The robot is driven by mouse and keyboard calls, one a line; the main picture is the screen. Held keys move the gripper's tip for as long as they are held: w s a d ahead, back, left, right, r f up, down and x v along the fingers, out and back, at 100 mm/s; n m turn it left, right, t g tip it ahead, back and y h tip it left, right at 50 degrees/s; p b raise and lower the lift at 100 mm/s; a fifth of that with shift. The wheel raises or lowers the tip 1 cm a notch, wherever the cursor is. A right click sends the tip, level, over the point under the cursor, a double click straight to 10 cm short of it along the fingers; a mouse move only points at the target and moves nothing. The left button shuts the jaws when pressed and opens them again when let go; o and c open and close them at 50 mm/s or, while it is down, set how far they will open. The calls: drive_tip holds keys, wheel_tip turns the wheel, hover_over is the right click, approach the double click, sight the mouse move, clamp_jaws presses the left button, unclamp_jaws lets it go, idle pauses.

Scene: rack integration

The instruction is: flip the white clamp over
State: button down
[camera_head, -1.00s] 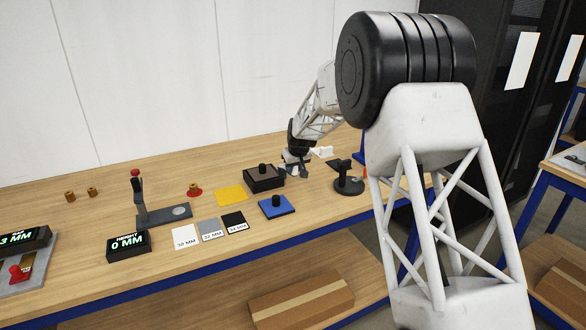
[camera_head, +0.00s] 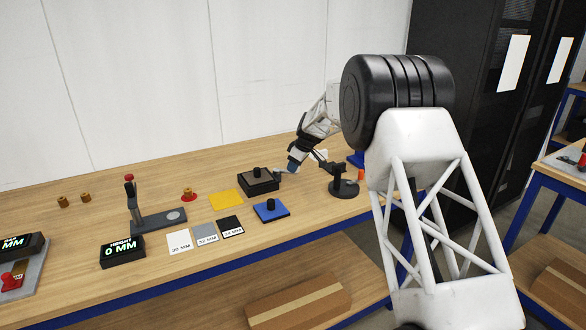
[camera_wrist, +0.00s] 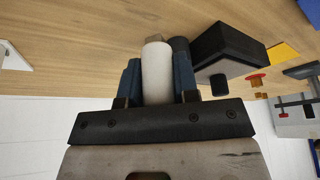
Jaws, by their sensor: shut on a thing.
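My gripper (camera_wrist: 157,80) is shut on a pale, rounded piece, which I take to be the white clamp (camera_wrist: 157,72). The piece stands between the two blue fingers, with a brownish end beyond it; its lower part is hidden by the gripper. A dark rounded part (camera_wrist: 179,48) shows beside it. In the head view, my gripper (camera_head: 293,166) is tilted over the back right of the bench, between the black box and the black stand. The held piece cannot be made out clearly there.
The black box with a knob (camera_head: 258,181) stands just left of my gripper, and the black stand (camera_head: 343,187) just right. A blue plate with a knob (camera_head: 271,210) lies in front. A yellow mat (camera_head: 225,199) lies further left. A white angled part (camera_wrist: 14,52) shows in the wrist view.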

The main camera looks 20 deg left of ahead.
drive_tip(key=w+n, duration=0.1)
drive_tip(key=n, duration=0.1)
drive_tip(key=w+n+g, duration=0.1)
drive_tip(key=shift+w+a+n+g, duration=0.15)
drive_tip(key=shift+a+n+g, duration=0.15)
drive_tip(key=shift+a+n, duration=0.1)
drive_tip(key=shift+w+a+n+g+h, duration=0.2)
drive_tip(key=shift+w+a+n+g, duration=0.2)
drive_tip(key=shift+n, duration=0.5)
drive_tip(key=shift+w+a+n+g+h, duration=0.25)
drive_tip(key=shift+w+n, duration=0.2)
drive_tip(key=shift+n, duration=0.45)
drive_tip(key=shift+a, duration=0.1)
drive_tip(key=c, duration=0.9)
unclamp_jaws()
drive_tip(key=shift+o, duration=0.2)
drive_tip(key=shift+r, duration=0.1)
drive_tip(key=v, duration=0.7)
drive_tip(key=shift+r, duration=0.25)
drive_tip(key=shift+d+r, duration=0.1)
drive_tip(key=shift+d, duration=0.2)
